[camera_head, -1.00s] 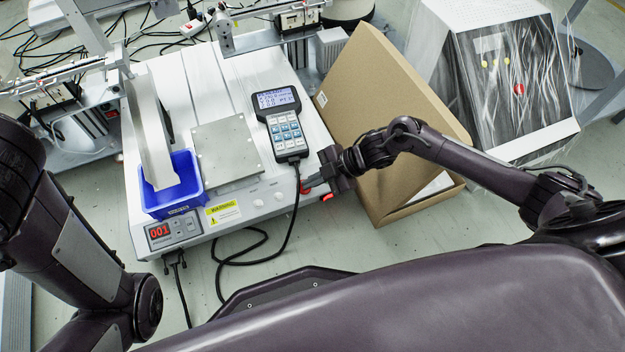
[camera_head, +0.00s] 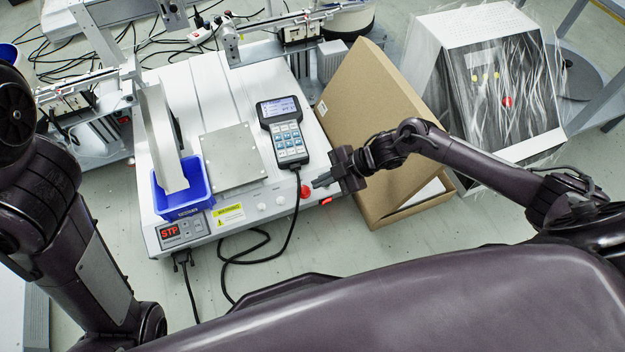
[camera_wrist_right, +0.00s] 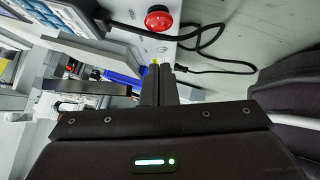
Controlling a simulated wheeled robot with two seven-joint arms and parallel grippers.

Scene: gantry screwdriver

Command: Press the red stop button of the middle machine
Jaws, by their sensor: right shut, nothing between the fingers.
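The middle machine (camera_head: 215,88) is a white bench unit with a small display (camera_head: 171,231) that reads STP in red. Its red stop button (camera_head: 305,191) sits near the front right corner. In the right wrist view the round red button (camera_wrist_right: 158,18) shows at the top, clear of the fingers. My right gripper (camera_head: 322,181) is shut and empty, just right of the button and apart from it. In the right wrist view its fingertips (camera_wrist_right: 160,72) point away from the camera, close together. My left arm is at the left, but its gripper is out of view.
A blue bin (camera_head: 183,190), a metal plate (camera_head: 233,157) and a handheld controller (camera_head: 285,131) are on the machine. A cardboard box (camera_head: 372,105) leans at its right, below my right forearm. A plastic-wrapped machine (camera_head: 490,85) stands farther right. A red lit switch (camera_head: 326,201) is beside the button.

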